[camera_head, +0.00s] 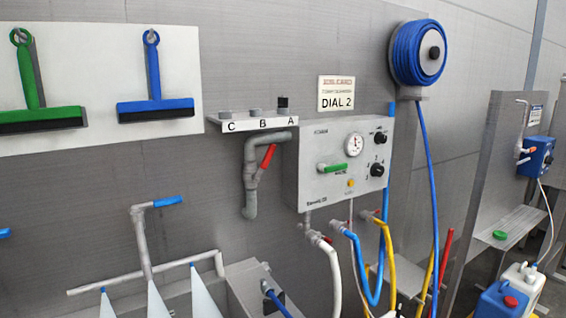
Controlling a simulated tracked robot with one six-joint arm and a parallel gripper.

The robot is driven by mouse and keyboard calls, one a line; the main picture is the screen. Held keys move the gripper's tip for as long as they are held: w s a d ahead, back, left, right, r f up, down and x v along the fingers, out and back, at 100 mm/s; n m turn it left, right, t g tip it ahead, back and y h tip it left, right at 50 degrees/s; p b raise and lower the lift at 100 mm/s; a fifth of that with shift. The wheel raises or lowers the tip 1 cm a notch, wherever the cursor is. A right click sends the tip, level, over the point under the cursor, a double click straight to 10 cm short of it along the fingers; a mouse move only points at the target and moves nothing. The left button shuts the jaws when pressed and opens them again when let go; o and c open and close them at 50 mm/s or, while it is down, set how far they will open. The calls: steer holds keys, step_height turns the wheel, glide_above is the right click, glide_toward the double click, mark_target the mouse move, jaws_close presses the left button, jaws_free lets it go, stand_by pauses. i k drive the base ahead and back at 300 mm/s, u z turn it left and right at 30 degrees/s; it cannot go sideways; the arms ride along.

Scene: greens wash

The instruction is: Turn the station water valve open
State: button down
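My gripper is not in view. Several valve-like handles show, and I cannot tell by label which one is the station water valve. A green lever (333,168) lies nearly level on the front of the grey control box (318,140). A red lever (267,157) sits slanted on the bent grey pipe (250,178) left of the box. A blue lever (168,201) points right from the top of a grey standpipe (142,240) at lower left. Small red handles (326,240) sit on the hose fittings under the box. The label beside the green lever is too small to read.
A gauge (354,145) and black knobs (379,137) are on the box, below a "DIAL 2" sign (336,93). A shelf (250,122) is marked C, B, A. A blue hose reel (418,53) hangs at right. Hoses hang below. Canisters (498,300) stand lower right.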

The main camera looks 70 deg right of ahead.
mark_target(268, 157)
steer(key=z, duration=0.05)
steer(key=k, duration=1.35)
steer(key=z, duration=0.2)
steer(key=i, duration=0.75)
steer(key=z, duration=0.1)
